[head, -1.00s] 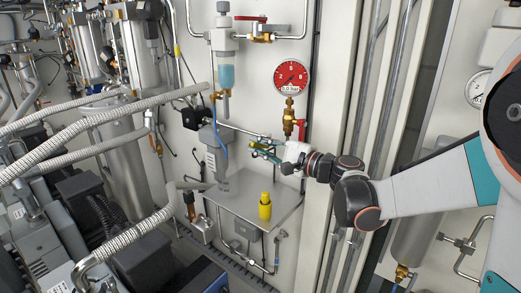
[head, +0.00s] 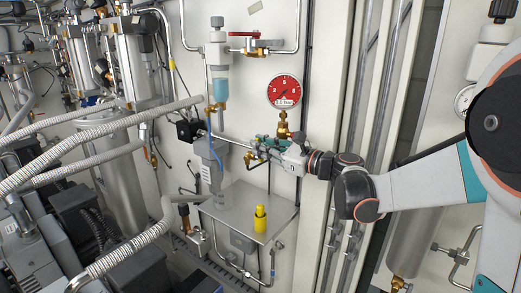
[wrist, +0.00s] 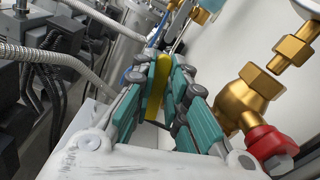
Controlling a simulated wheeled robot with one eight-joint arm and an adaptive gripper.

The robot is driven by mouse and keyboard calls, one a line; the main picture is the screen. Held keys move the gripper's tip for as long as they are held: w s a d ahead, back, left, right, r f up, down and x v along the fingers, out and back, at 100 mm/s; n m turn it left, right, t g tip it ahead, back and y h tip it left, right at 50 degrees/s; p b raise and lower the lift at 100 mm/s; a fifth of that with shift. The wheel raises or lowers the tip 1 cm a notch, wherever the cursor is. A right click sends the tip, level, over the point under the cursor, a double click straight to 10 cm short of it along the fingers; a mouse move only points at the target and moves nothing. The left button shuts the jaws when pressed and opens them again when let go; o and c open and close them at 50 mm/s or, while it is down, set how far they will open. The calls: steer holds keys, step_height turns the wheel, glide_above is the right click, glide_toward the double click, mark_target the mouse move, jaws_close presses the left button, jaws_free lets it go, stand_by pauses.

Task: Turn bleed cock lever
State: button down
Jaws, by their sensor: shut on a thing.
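My gripper (head: 264,150) is below the red gauge in the head view, its teal fingers pointing left. In the wrist view my gripper (wrist: 160,95) has its fingers closed on the two sides of a narrow yellow lever (wrist: 155,86), which I take for the bleed cock lever. The lever stands upright between the finger pads in that view. Its far end and the cock body are mostly hidden. A brass valve (wrist: 250,95) with a red handle (wrist: 268,143) is close to the right of the fingers in the wrist view.
The red gauge (head: 284,92) hangs just above my gripper. A clear filter bowl (head: 219,78) and a red-levered valve (head: 250,50) are higher up. A yellow bottle (head: 260,218) stands on a metal shelf (head: 230,205) below. Ribbed hoses (head: 90,145) crowd the left.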

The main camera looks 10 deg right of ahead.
steer(key=shift+w+d+m, duration=0.2)
steer(key=shift+m, duration=0.5)
steer(key=c, duration=1.6)
jaws_free()
steer(key=shift+r, duration=0.1)
